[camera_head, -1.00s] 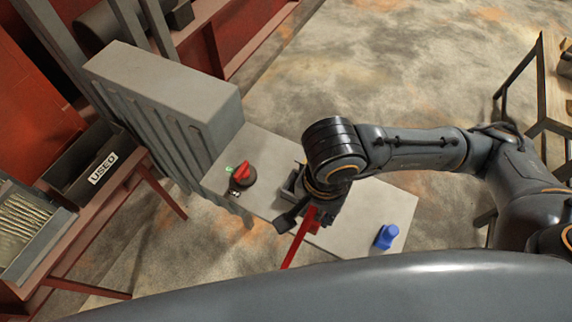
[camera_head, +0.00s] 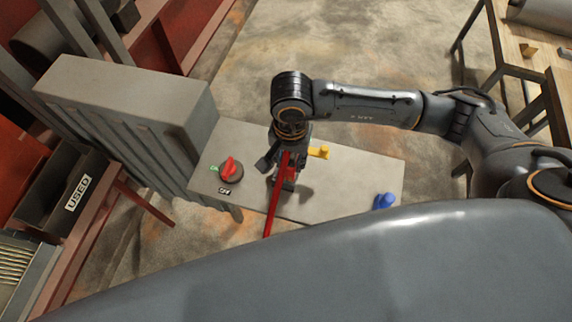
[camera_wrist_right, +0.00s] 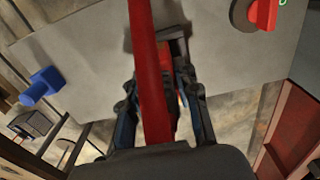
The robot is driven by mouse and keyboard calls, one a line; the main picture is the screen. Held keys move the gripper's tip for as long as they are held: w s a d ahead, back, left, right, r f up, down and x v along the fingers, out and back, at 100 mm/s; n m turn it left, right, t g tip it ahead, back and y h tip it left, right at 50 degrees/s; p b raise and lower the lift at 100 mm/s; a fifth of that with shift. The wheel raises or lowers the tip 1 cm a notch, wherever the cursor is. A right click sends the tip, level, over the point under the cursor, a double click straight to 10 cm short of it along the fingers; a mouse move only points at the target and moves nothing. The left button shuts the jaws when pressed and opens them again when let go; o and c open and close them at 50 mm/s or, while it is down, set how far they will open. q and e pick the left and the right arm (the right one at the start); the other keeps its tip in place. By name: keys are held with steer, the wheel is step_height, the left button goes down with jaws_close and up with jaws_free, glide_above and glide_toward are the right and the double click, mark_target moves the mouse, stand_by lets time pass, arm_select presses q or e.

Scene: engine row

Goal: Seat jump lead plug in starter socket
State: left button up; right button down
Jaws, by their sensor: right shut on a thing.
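My right gripper (camera_head: 281,163) is over the middle of the grey panel (camera_head: 345,175), shut on the red jump lead plug (camera_head: 288,172). A red lead (camera_head: 271,210) runs from it toward the bottom of the head view. In the right wrist view the red lead (camera_wrist_right: 150,70) passes between the two fingers (camera_wrist_right: 165,110) and covers much of the plug. A dark grey block (camera_wrist_right: 176,50) shows just beyond the fingers; it may be the starter socket. Whether the plug touches it is hidden. My left gripper is not in view.
A red rotary switch (camera_head: 230,168) with ON and OFF labels is left of the gripper. A yellow part (camera_head: 318,152) sits close on its right, and a blue part (camera_head: 385,201) near the panel's right end. A tall grey ribbed case (camera_head: 130,105) stands left. The panel's right half is mostly clear.

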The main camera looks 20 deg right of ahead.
mark_target(287, 167)
steer(key=shift+w+f, duration=0.4)
steer(key=shift+f, duration=0.1)
steer(key=shift+w+f+b, duration=0.3)
steer(key=f, duration=0.1)
steer(key=f+b, duration=0.1)
steer(key=f, duration=0.1)
steer(key=shift+w+a+f, duration=0.1)
steer(key=shift+w+a, duration=0.05)
steer(key=shift+w, duration=0.05)
steer(key=shift+f, duration=0.15)
steer(key=shift+s+f+b, duration=0.15)
steer(key=shift+f+b, duration=0.35)
steer(key=shift+b, duration=0.2)
steer(key=c, duration=1)
jaws_free()
steer(key=shift+s+f, duration=0.1)
steer(key=shift+s, duration=0.05)
steer(key=shift+w+f, duration=0.1)
steer(key=shift+w, duration=0.1)
